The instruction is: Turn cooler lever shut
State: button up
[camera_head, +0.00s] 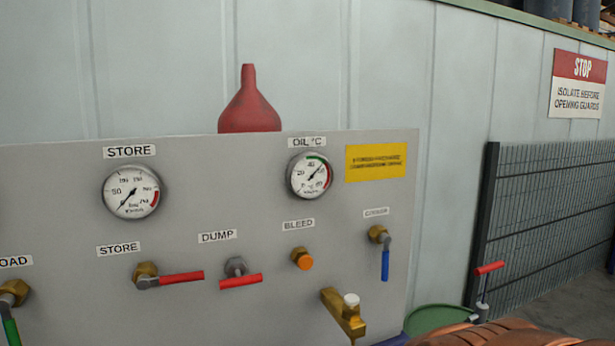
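The cooler lever (385,266) is a blue handle on a brass valve body (377,234). It is at the right side of the grey panel (240,185), under the small COOLER label (376,212). The blue handle points straight down. Nothing touches it. My gripper cannot be made out in this view.
Red levers labelled STORE (180,278) and DUMP (240,281) lie near horizontal. An orange bleed knob (303,259) and a brass fitting with a white tip (345,312) stick out near the cooler lever. A green drum (440,318) and mesh fence (550,220) stand right.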

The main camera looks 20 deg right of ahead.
aim_at(386, 238)
jog(key=u, duration=0.95)
jog(key=k, duration=0.35)
jog(key=z, duration=0.55)
